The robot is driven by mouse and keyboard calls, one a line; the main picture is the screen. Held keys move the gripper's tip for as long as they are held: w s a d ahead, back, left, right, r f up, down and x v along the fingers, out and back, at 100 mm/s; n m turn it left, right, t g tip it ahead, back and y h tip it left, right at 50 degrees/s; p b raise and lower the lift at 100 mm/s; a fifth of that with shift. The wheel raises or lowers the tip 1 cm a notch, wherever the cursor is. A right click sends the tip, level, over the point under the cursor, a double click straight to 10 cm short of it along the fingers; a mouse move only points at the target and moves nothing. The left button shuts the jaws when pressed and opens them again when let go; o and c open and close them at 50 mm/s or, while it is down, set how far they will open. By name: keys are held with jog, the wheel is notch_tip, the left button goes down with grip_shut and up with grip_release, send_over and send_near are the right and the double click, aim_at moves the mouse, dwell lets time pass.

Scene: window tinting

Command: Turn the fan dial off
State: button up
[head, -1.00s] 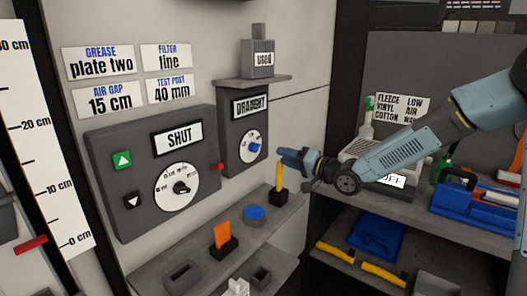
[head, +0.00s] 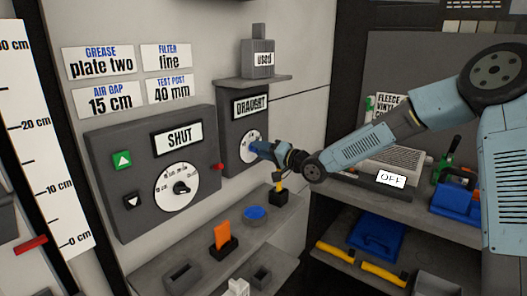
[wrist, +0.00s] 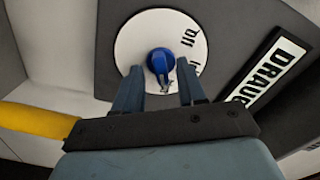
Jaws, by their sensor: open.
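The fan dial is a blue knob (wrist: 160,62) on a white round face (wrist: 130,47) with dark lettering, on the grey panel marked DRAUGHT (head: 251,105). In the head view my gripper (head: 255,147) is in front of this dial and hides most of it; part of the white face (head: 245,150) still shows. In the wrist view my gripper (wrist: 158,88) is open, with one finger on each side of the knob's lower part. I cannot tell whether the fingers touch it. A sign reading OFF (head: 391,180) stands on the right shelf by a grey vented box (head: 395,165).
A larger panel marked SHUT (head: 179,138) with its own dial (head: 178,188) and a red knob (head: 217,166) is to the left. A yellow-handled tool (head: 279,188) stands just below my gripper, on a shelf with an orange piece (head: 222,236) and blue disc (head: 254,213).

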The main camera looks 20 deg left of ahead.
jog(key=c, duration=0.7)
grip_shut()
jog(key=shift+d, duration=0.1)
jog(key=n, duration=2.3)
jog(key=shift+s+f+n, duration=0.15)
jog(key=shift+s+n, duration=0.1)
jog(key=shift+n, duration=0.15)
